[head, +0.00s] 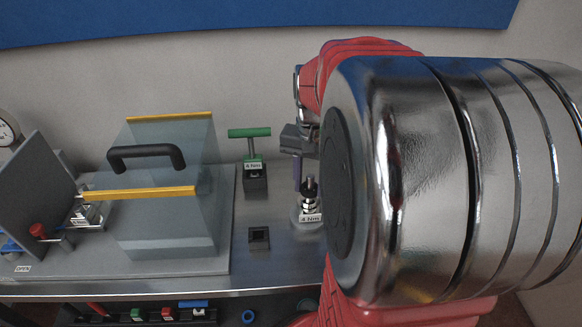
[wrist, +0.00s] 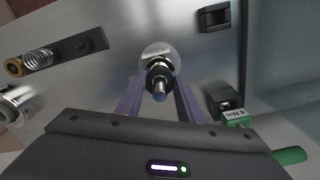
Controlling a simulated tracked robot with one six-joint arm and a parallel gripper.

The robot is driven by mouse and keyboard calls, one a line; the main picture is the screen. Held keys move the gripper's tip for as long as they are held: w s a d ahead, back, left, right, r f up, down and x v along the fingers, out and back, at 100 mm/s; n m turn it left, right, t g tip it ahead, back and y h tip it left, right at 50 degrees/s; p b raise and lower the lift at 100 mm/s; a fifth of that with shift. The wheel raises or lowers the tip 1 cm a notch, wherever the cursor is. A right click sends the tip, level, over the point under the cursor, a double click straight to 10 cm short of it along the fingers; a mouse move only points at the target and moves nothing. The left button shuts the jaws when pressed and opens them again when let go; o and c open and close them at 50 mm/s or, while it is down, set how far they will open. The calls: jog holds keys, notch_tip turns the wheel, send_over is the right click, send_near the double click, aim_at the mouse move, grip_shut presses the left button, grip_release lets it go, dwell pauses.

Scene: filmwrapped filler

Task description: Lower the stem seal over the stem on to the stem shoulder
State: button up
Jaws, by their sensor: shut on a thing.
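The metal stem (head: 309,187) stands upright on a pale round base with a white label. In the wrist view the stem (wrist: 158,92) points toward the camera, with a bluish-grey tip and dark and silver rings around it. My gripper (wrist: 158,78) has its two purple fingers on either side of the stem's upper part. In the head view my gripper (head: 300,187) comes down just above the base, partly hidden by my arm. The jaws are shut on a small dark ring, apparently the stem seal (wrist: 158,66), around the stem. Whether it touches the shoulder cannot be told.
A green T-handle tool (head: 250,133) stands in a black holder behind left. An empty black socket (head: 259,239) lies in front of it. A clear box (head: 160,220) with a black handle stands left. A spring (wrist: 37,59) lies at the wrist view's upper left.

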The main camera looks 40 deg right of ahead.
jog(key=shift+f, duration=1.15)
jog(key=o, duration=1.1)
jog(key=shift+r, duration=0.1)
notch_tip(320, 180, up, 14)
jog(key=shift+f, duration=0.25)
dwell(0.8)
